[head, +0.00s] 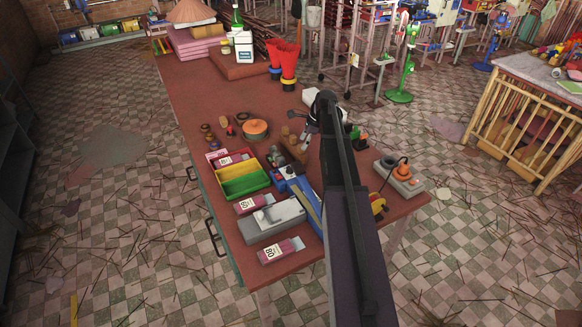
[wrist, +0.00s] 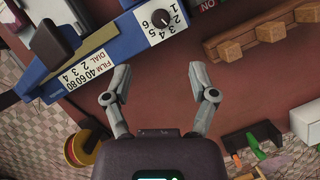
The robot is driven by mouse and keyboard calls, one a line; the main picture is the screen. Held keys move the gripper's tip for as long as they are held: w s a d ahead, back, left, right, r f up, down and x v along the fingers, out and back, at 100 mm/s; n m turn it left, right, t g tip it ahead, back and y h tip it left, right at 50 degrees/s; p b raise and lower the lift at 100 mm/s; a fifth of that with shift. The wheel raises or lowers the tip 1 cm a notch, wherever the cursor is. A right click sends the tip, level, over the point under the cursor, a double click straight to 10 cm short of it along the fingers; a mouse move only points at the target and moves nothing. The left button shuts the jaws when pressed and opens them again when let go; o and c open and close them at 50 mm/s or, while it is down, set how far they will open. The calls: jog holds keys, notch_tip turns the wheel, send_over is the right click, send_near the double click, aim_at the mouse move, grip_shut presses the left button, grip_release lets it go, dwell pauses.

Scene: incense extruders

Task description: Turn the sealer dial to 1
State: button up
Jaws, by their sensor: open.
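The blue sealer (wrist: 105,52) crosses the upper left of the wrist view. The number that the knob points at is too small to tell. A white label on the sealer reads FILM 40 60 80 and DIAL 2 3 4. My gripper (wrist: 157,80) is open and empty, with its fingertips below the dial and apart from it.
A wooden block with pegs (wrist: 265,32) is at the upper right of the wrist view. A yellow and red spool (wrist: 80,148) is at lower left.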

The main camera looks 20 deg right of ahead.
aim_at(290, 168)
jog(key=shift+d+f, duration=0.1)
jog(key=b+x, duration=1.2)
jog(key=x, duration=0.1)
jog(key=shift+f+b, duration=0.3)
jog(key=shift+b, duration=0.05)
dwell(0.4)
dwell(0.3)
grip_shut()
